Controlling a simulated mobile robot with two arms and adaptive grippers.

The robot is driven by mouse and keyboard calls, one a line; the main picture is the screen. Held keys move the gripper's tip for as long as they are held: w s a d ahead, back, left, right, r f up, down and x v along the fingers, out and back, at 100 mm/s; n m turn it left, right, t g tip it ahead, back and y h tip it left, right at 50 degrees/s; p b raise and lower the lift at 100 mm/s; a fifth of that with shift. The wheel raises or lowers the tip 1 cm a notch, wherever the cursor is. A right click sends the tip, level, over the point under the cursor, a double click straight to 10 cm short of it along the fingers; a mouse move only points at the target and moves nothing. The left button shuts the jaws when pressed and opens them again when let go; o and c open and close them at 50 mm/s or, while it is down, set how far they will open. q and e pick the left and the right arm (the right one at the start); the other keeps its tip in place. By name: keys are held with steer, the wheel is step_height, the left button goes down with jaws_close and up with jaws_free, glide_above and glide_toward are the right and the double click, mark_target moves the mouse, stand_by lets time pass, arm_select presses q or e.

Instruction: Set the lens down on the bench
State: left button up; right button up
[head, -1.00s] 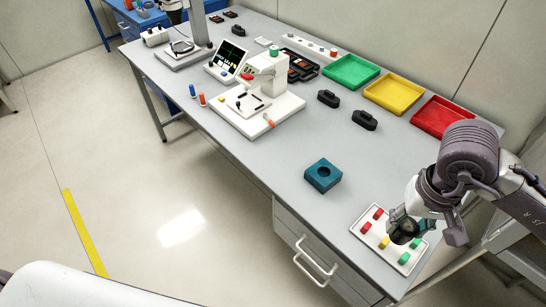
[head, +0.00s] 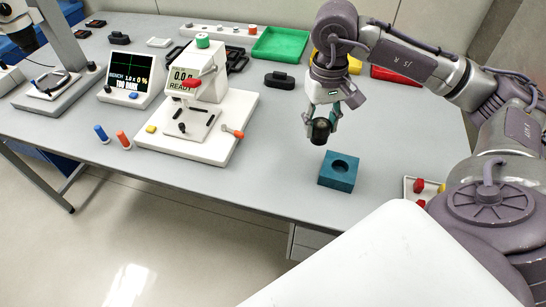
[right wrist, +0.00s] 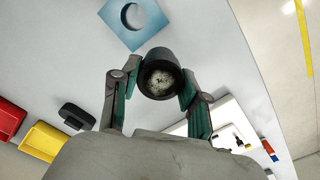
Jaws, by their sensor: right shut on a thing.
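The lens (head: 320,131) is a short black cylinder. It also shows in the right wrist view (right wrist: 160,76), with a pale speckled round face toward the camera. My right gripper (head: 322,120) is shut on it, with a green-padded finger on each side. The lens hangs above the grey bench (head: 270,160), behind the teal block with a round hole (head: 335,180) in the head view. The block also shows in the right wrist view (right wrist: 120,28), apart from the lens. My left gripper is not in view.
A white bonding machine (head: 205,140) stands to the left, with blue and orange pegs beside it. A black holder (head: 280,81) and the green tray (head: 282,44) lie behind. A white button panel (head: 410,188) is partly hidden by my arm. Bench between machine and block is clear.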

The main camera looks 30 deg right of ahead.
steer(key=shift+m, duration=0.4)
steer(key=w+a+f, duration=0.4)
steer(key=f, duration=0.1)
steer(key=w+a+f+p, duration=0.1)
steer(key=w+a+f, duration=0.1)
steer(key=shift+a+f, duration=0.3)
steer(key=shift+f, duration=0.1)
step_height(320, 180, down, 4)
steer(key=shift+s+r+p, duration=0.1)
steer(key=shift+p, duration=0.2)
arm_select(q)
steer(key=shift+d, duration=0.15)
arm_select(e)
steer(key=shift+f, duration=0.25)
steer(key=o, duration=1.2)
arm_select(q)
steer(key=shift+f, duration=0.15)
